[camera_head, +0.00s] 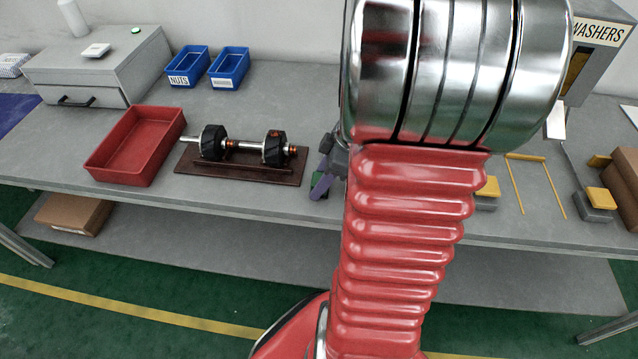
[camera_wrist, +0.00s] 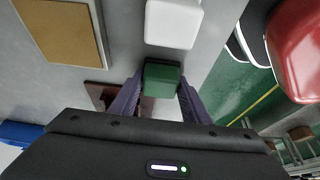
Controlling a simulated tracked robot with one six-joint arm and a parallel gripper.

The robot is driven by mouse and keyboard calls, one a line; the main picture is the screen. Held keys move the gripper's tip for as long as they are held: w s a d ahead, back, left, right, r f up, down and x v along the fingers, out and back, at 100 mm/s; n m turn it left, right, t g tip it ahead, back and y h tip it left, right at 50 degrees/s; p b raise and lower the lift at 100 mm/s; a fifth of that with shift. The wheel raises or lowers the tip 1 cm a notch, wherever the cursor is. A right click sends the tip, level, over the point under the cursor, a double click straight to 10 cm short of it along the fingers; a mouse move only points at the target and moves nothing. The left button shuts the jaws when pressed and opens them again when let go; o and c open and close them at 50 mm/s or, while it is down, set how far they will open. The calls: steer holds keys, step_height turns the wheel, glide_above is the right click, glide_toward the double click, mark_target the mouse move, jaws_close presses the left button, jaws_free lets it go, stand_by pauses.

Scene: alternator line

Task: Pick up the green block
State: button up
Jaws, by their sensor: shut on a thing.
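The green block (camera_wrist: 162,80) is between the two purple fingers of my gripper (camera_wrist: 158,92) in the wrist view. The fingers press on its left and right sides, so my gripper is shut on it. In the head view my gripper (camera_head: 322,184) is near the front edge of the grey bench, right of the dark wooden stand. My arm hides much of the view there, and only a small bit of green shows at the fingers. I cannot tell whether the block touches the bench.
On the grey bench (camera_head: 285,100), a red tray (camera_head: 120,170) and a wooden stand (camera_head: 235,178) with a shaft lie left of my gripper. Blue bins (camera_head: 228,80) stand behind. A white block (camera_wrist: 173,22) is close to the green one. Yellow-topped blocks (camera_head: 600,195) lie right.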

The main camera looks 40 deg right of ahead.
step_height(320, 180, up, 10)
stand_by(0.6)
stand_by(0.4)
